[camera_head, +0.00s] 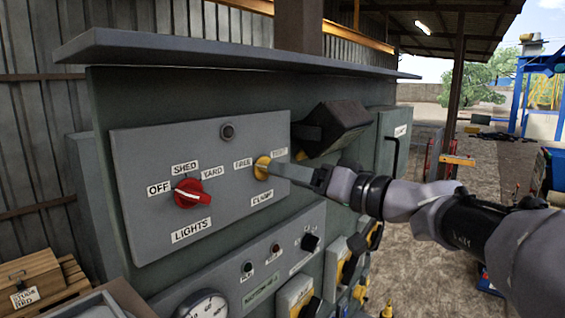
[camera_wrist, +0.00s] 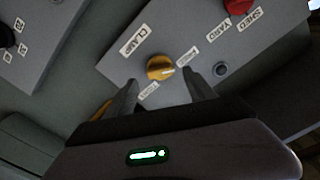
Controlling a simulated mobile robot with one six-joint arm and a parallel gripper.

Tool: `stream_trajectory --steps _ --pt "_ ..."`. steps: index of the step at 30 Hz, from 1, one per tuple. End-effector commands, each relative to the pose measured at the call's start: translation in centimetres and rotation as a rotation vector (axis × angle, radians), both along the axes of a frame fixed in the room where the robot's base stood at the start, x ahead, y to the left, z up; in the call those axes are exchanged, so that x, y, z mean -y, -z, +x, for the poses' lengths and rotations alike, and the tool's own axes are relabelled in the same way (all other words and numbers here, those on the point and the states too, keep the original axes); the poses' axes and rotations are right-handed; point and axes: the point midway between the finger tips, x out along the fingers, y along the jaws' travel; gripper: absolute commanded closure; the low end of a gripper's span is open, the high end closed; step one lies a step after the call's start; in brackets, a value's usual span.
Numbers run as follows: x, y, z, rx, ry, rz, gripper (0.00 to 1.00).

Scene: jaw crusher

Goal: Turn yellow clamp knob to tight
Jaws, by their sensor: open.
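The yellow clamp knob (camera_head: 262,167) is on the grey panel, between a FREE label (camera_head: 243,163) and a partly hidden label on its right. A CLAMP label (camera_head: 262,197) is below it. The knob also shows in the wrist view (camera_wrist: 159,67), where the panel is roughly upside down. Its pale pointer mark appears to point nearer the FREE label than the other one. My gripper (camera_wrist: 160,85) is open, with one finger on each side of the knob in that view. In the head view my gripper (camera_head: 275,170) reaches the knob from the right; I cannot tell whether it touches.
The red lights knob (camera_head: 190,193) is left on the same panel, and a round dark button (camera_head: 227,131) is above. A dark hooded box (camera_head: 333,127) juts out just above my gripper. Several switches and a gauge (camera_head: 205,305) are on the lower panel.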

Motion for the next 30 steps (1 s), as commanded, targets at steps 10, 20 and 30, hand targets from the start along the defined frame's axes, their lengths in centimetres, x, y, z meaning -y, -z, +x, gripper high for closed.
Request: stream_trajectory --steps 10,20,30 --pt "-3.4 0.0 2.6 -0.001 0.000 -0.001 0.36" --pt "-3.5 0.1 2.7 -0.001 0.000 -0.001 0.56" --pt "-3.4 0.1 2.7 -0.004 0.000 0.001 0.99"
